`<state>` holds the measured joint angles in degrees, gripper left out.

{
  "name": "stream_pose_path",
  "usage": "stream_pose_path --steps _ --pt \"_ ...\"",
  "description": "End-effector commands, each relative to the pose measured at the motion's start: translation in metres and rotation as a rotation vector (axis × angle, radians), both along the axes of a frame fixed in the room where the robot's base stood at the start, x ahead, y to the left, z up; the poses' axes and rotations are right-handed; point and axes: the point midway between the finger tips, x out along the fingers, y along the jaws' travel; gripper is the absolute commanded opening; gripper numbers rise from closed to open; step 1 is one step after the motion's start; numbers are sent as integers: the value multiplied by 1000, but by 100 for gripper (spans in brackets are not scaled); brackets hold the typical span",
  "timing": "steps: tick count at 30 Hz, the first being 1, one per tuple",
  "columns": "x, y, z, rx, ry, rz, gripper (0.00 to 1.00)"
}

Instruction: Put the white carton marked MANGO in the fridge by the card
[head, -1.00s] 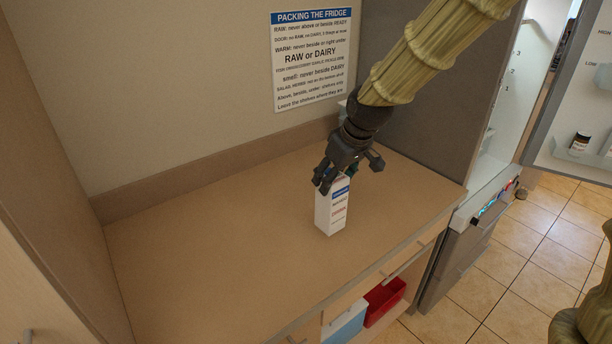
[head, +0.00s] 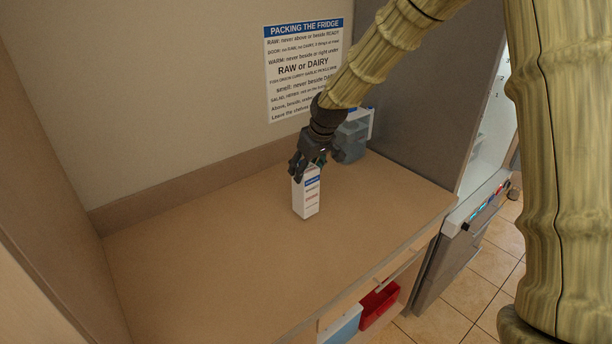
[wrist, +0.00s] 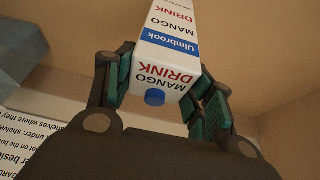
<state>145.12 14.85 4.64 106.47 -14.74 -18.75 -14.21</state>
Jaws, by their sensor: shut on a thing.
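The white carton (head: 307,196) stands at counter height below my gripper in the head view; I cannot tell whether its base touches the counter. In the wrist view the carton (wrist: 168,58) reads MANGO DRINK, with a blue band marked Ulmbrook and a blue cap. My gripper (head: 307,170) is shut on its upper part, with a green-padded finger on each side in the wrist view (wrist: 160,88). The card (head: 303,68), headed PACKING THE FRIDGE, hangs on the wall behind. The fridge (head: 487,135) is open at the right, its inside largely hidden by my arm.
A grey-blue container (head: 350,140) stands at the back of the counter, right of my gripper. The counter (head: 200,260) is bare at left and front. Below it are a red bin (head: 378,305) and a light-blue bin (head: 342,326). Tiled floor (head: 450,315) lies to the right.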

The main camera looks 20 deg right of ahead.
Motion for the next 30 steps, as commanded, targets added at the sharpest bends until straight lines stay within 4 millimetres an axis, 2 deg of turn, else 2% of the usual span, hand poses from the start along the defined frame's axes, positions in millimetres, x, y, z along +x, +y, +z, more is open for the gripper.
stream_pose_path --steps 5,15,26,27,30 --pt "1 0 -5 0 0 0 0" --pt "0 0 -33 0 -1 0 0" --pt "0 0 -37 0 -1 0 0" --pt "0 0 -38 0 0 0 55" --pt "0 0 -38 0 0 0 73"
